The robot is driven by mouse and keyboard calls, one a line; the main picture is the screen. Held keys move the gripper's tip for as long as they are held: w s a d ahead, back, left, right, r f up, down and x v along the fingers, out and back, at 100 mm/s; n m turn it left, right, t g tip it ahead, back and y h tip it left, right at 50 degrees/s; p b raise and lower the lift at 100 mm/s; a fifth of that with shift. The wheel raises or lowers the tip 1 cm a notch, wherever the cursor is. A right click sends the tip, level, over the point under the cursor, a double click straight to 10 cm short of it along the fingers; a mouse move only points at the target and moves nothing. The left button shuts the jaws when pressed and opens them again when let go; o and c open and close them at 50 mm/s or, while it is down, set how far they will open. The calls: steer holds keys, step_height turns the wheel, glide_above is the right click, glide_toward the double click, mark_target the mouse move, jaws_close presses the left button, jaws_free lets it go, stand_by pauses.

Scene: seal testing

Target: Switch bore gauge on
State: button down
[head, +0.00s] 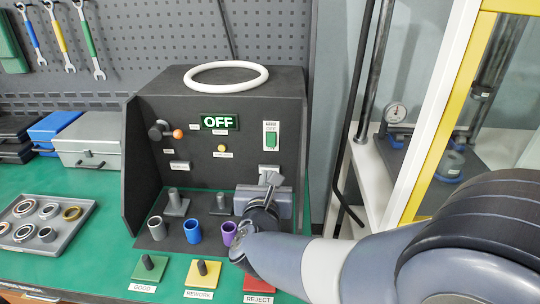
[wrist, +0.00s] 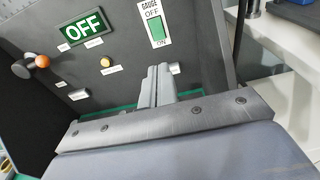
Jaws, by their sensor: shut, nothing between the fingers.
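The bore gauge switch (head: 271,135) is on the right of the dark panel, a white plate marked GAUGE, OFF above and ON below, with a green section. In the wrist view the switch (wrist: 155,27) is just beyond my fingers. The display (head: 219,122) reads OFF, also in the wrist view (wrist: 83,27). My gripper (head: 271,178) is shut and empty, with its fingertips in front of the panel below the switch. In the wrist view the closed fingers (wrist: 159,74) point up towards the switch, and I see no contact.
A lever with an orange knob (head: 177,134) and a yellow button (head: 222,148) are left on the panel. Grey, blue and purple cups (head: 193,231) stand before it. Green, yellow and red plates (head: 203,274) lie nearer. A white ring (head: 226,74) lies on top.

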mark_target(271, 146)
steer(key=w+p, duration=0.1)
steer(key=w, duration=0.3)
steer(key=w+f, duration=0.1)
steer(key=w, duration=0.4)
steer(key=w+p, duration=0.1)
steer(key=w, duration=0.3)
steer(key=shift+w+d+f+p, duration=0.25)
steer(key=shift+w+f+p, duration=0.05)
steer(key=shift+w, duration=0.1)
steer(key=shift+f+b, duration=0.15)
steer(key=shift+b, duration=0.15)
steer(key=shift+w+f+b, duration=0.15)
steer(key=shift+f+b, duration=0.1)
steer(key=shift+b, duration=0.8)
steer(key=shift+r+p, duration=0.3)
steer(key=shift+f, duration=0.1)
